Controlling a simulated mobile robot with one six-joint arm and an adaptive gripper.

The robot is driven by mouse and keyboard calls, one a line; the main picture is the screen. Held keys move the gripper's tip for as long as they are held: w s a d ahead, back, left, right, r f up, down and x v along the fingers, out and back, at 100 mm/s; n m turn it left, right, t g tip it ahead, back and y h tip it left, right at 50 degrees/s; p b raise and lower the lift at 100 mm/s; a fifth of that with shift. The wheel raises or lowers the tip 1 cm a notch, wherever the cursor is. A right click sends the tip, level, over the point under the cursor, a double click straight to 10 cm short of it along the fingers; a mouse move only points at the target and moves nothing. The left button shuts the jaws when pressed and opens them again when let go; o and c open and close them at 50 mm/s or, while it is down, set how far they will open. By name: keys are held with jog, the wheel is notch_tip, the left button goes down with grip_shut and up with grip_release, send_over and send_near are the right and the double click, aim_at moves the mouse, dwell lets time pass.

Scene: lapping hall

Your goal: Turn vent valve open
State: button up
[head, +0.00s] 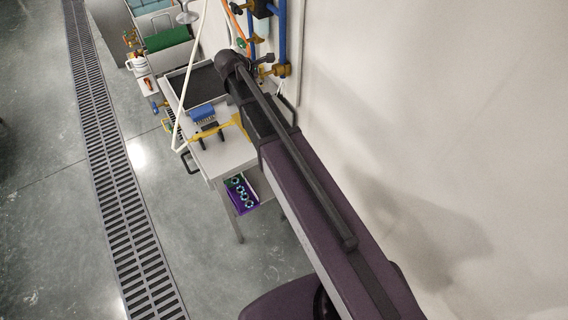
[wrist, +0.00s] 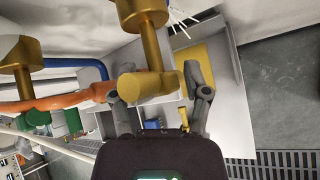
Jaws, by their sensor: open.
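A brass valve (wrist: 140,16) hangs close in the wrist view, with a thick brass handle (wrist: 143,87) below its stem. My gripper (wrist: 160,84) is open. The handle shows across the space between its two dark fingers and partly covers the left one; I cannot tell whether they touch. In the head view my gripper (head: 262,62) is beside brass fittings (head: 279,69) on blue pipes by the wall, partly hidden by my arm. A second brass fitting (wrist: 20,53) is at the left in the wrist view. No label shows which one is the vent valve.
Blue pipes (head: 282,35) run along the wall. An orange hose (wrist: 75,99) passes left of the handle. A white cart (head: 225,155) below carries a dark tray (head: 203,84) and a blue brush (head: 203,113). The floor left of the drain grate (head: 100,170) is clear.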

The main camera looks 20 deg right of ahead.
jog(key=t+b, duration=0.1)
jog(key=m+t+b, duration=0.2)
jog(key=t, duration=0.1)
jog(key=shift+s+f+b, duration=0.25)
jog(key=shift+f+b, duration=0.05)
jog(key=shift+f, duration=0.05)
jog(key=m+t+b, duration=0.3)
jog(key=t+b, duration=0.1)
jog(key=b, duration=0.2)
jog(key=shift+f+m+t+b, duration=0.15)
jog(key=shift+m+t+b, duration=0.25)
jog(key=p+v, duration=0.2)
jog(key=v, duration=1.2)
jog(key=s+d+f+m+g+y+b, duration=0.1)
jog(key=s+d+f+m+g+b, duration=0.1)
jog(key=f, duration=0.6)
jog(key=s+d+f+m+g+y+b, duration=0.1)
jog(key=s+d+f+m+g+b, duration=0.2)
jog(key=f, duration=0.6)
jog(key=s+d+f+m+g+b, duration=0.3)
jog(key=f+g+b, duration=0.2)
jog(key=f+b, duration=0.2)
jog(key=shift+f+m+y, duration=0.3)
jog(key=shift+f+y, duration=0.1)
jog(key=shift+f, duration=0.5)
jog(key=shift+d, duration=0.15)
